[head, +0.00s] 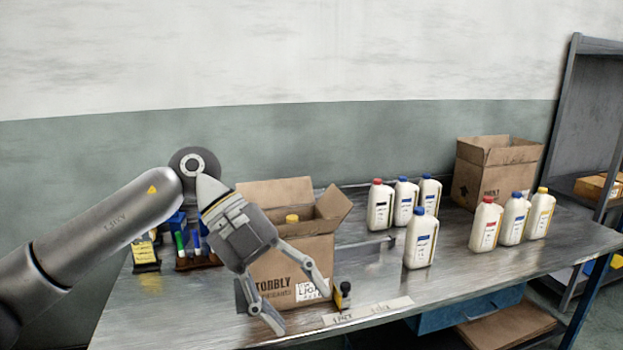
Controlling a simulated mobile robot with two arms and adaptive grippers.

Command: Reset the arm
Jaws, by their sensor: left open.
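My left gripper (301,303) is open and empty, its fingers spread and pointing down to the right. It hangs in front of an open cardboard box (290,265) and covers the box's left side. A bottle with a yellow cap (292,218) stands inside that box; only its top shows. My left arm comes in from the left edge and bends at a raised joint above the table. My right gripper is not in view.
Several white bottles (419,240) with coloured caps stand on the metal table (380,280). A second open box (495,170) is at the back right. A marker holder (200,262) sits left of the gripper. A shelf (575,130) stands far right.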

